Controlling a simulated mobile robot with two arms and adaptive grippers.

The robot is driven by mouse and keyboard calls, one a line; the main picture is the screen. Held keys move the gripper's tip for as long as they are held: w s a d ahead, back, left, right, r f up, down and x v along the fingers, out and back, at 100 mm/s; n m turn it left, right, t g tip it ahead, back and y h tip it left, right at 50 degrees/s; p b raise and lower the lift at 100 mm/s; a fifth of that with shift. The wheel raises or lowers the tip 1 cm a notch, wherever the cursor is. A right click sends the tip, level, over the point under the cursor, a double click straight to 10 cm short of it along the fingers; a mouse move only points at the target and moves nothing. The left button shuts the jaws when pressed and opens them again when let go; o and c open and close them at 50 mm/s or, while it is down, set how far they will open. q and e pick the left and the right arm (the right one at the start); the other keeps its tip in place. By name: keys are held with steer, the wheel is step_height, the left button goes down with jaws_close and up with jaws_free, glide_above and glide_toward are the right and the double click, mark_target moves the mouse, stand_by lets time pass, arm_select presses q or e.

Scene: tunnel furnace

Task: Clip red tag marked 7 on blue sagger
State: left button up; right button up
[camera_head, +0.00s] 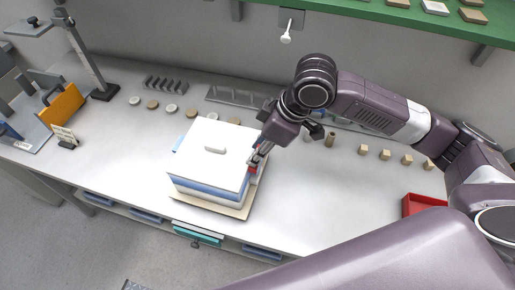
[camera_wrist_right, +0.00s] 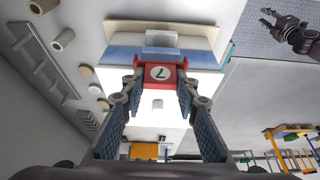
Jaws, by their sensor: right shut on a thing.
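The blue sagger (camera_head: 205,192) stands on a beige board (camera_head: 240,212) on the bench, with a white lid (camera_head: 195,150) bearing a small handle. Its blue side also shows in the right wrist view (camera_wrist_right: 122,56). My right gripper (camera_head: 256,158) is at the sagger's right side, shut on the red tag (camera_wrist_right: 161,74). The tag's white disc shows a 7, upside down in that view. The tag overlaps the sagger's upper edge; I cannot tell whether it is clipped on.
Round samples (camera_head: 152,104) and a slotted rack (camera_head: 166,84) lie behind the sagger. Small beige blocks (camera_head: 385,154) and a red tray (camera_head: 420,204) are at the right. An orange plate (camera_head: 62,104) stands at the left. A green shelf (camera_head: 420,16) hangs above.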

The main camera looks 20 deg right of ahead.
steer(key=shift+f+b, duration=0.35)
steer(key=shift+f, duration=0.7)
steer(key=shift+s+f, duration=0.1)
steer(key=shift+f, duration=0.05)
steer(key=shift+s+f, duration=0.2)
steer(key=shift+f, duration=0.05)
steer(key=o, duration=0.7)
steer(key=shift+f, duration=0.1)
steer(key=shift+o, duration=1.4)
steer(key=shift+w, duration=0.15)
